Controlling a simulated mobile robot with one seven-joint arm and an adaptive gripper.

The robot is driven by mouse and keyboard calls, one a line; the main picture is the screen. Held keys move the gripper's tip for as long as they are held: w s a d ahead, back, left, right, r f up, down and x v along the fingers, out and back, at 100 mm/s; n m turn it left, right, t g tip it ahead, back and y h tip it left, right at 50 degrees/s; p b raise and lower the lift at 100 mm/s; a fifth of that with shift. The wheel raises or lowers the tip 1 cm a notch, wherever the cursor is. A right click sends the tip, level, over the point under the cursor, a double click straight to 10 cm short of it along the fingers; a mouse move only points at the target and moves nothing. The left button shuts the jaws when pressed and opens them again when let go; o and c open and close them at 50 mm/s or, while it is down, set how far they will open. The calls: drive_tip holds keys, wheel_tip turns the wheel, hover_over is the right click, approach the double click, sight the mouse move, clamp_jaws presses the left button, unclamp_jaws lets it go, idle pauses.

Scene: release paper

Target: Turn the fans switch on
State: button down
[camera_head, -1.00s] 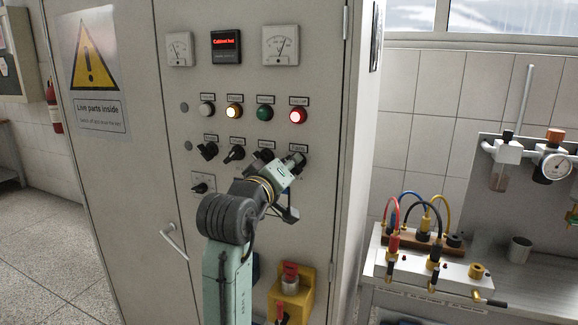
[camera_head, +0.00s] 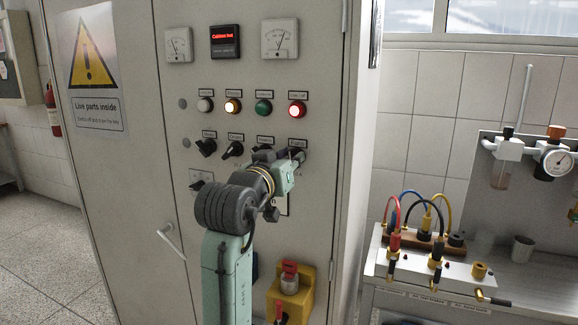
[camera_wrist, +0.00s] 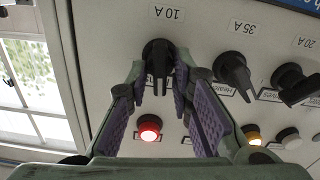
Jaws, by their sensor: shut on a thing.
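The fans switch, a black rotary knob (camera_wrist: 158,58), is the rightmost in a row of knobs on the grey cabinet in the head view (camera_head: 297,153). In the wrist view it lies between my fingertips, below an upside-down "10 A" marking. My gripper (camera_wrist: 160,88) is shut on the knob's handle, with purple pads on both sides. In the head view my arm and gripper partly cover the switch, and its exact angle is hard to read.
Other black knobs (camera_head: 206,147) sit left of it. Above are a white, an amber lit, a green and a red lit lamp (camera_head: 297,110). A bench with cables (camera_head: 440,265) stands right of the cabinet.

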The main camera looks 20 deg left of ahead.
drive_tip(key=m+b, duration=0.1)
drive_tip(key=m, duration=0.2)
drive_tip(key=m+b, duration=0.2)
drive_tip(key=m, duration=0.2)
drive_tip(key=m+b, duration=0.1)
drive_tip(key=m, duration=0.2)
drive_tip(key=shift+d, duration=0.25)
drive_tip(key=shift+m, duration=0.4)
drive_tip(key=c, duration=1.7)
unclamp_jaws()
drive_tip(key=s, duration=1.2)
drive_tip(key=shift+a, duration=0.2)
